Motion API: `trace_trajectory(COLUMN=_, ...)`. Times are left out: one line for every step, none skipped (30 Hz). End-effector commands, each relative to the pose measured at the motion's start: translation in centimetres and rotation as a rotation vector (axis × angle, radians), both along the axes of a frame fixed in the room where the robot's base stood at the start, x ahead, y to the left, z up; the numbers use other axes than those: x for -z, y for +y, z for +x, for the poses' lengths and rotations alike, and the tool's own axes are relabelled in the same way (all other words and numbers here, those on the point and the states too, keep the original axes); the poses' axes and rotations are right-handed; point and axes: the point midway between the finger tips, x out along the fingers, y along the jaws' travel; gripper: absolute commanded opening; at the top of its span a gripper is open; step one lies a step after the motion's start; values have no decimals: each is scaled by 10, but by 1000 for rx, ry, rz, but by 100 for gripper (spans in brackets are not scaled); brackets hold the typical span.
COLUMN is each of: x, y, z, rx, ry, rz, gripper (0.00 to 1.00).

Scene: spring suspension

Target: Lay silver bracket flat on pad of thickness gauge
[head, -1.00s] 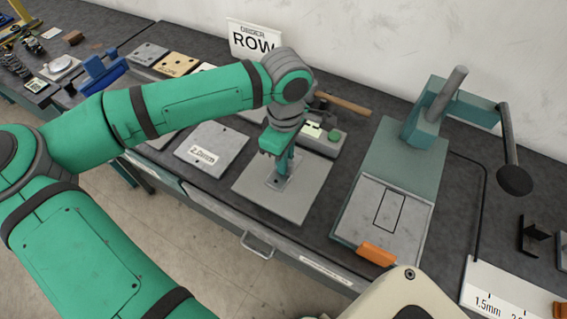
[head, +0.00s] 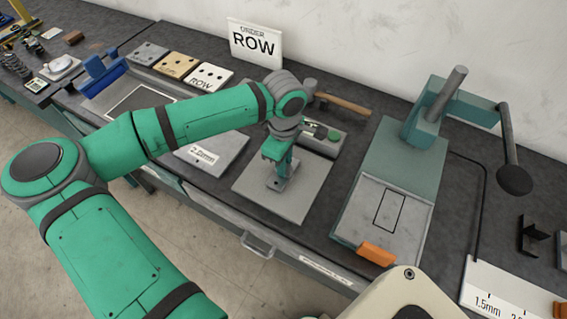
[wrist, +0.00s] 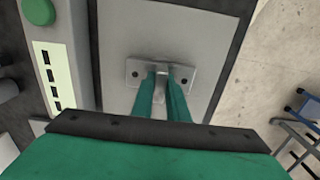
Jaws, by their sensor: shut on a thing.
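The silver bracket (wrist: 190,76) is a small flat plate with a dark hole at each end and an upright middle part. My gripper (wrist: 160,75) is shut on that middle part, its two green fingers side by side. In the head view, my gripper (head: 281,170) holds the bracket (head: 279,184) over the middle of a square light-grey pad (head: 305,200). The bracket's plate looks level with the pad; I cannot tell for sure whether it touches. Behind the pad is a grey unit with a display and green button (head: 333,136), apparently the thickness gauge.
A teal lever fixture (head: 395,160) with an outlined plate and an orange block (head: 376,253) stands to the right. A hammer (head: 340,103) lies behind the gauge. A grey plate (head: 222,150) with a thickness label lies left. The bench front edge is close to the pad.

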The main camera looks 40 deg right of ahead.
Motion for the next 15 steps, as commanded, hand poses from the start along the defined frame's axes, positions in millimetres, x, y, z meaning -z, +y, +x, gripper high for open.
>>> trace_trajectory(x=1, y=0, z=0, rx=0, ry=0, rz=0, gripper=0)
trace_trajectory(x=2, y=0, z=0, rx=0, ry=0, rz=1, gripper=0)
trace_trajectory(x=3, y=0, z=0, rx=0, ry=0, rz=1, gripper=16)
trace_trajectory(x=3, y=1, z=0, rx=-1, ry=0, rz=1, gripper=23)
trace_trajectory(x=3, y=1, z=0, rx=-1, ry=0, rz=1, gripper=30)
trace_trajectory(x=3, y=1, z=0, rx=-2, ry=0, rz=1, gripper=32)
trace_trajectory(x=3, y=1, z=0, rx=-2, ry=0, rz=1, gripper=32)
trace_trajectory(x=3, y=1, z=0, rx=-2, ry=0, rz=1, gripper=32)
trace_trajectory(x=3, y=1, z=0, rx=-2, ry=0, rz=1, gripper=32)
trace_trajectory(x=3, y=1, z=0, rx=-2, ry=0, rz=1, gripper=32)
trace_trajectory(x=2, y=1, z=0, rx=-1, ry=0, rz=1, gripper=32)
trace_trajectory(x=2, y=1, z=0, rx=-2, ry=0, rz=1, gripper=32)
trace_trajectory(x=2, y=1, z=0, rx=-2, ry=0, rz=1, gripper=32)
trace_trajectory(x=2, y=1, z=0, rx=-2, ry=0, rz=0, gripper=32)
trace_trajectory(x=1, y=1, z=0, rx=-1, ry=0, rz=0, gripper=32)
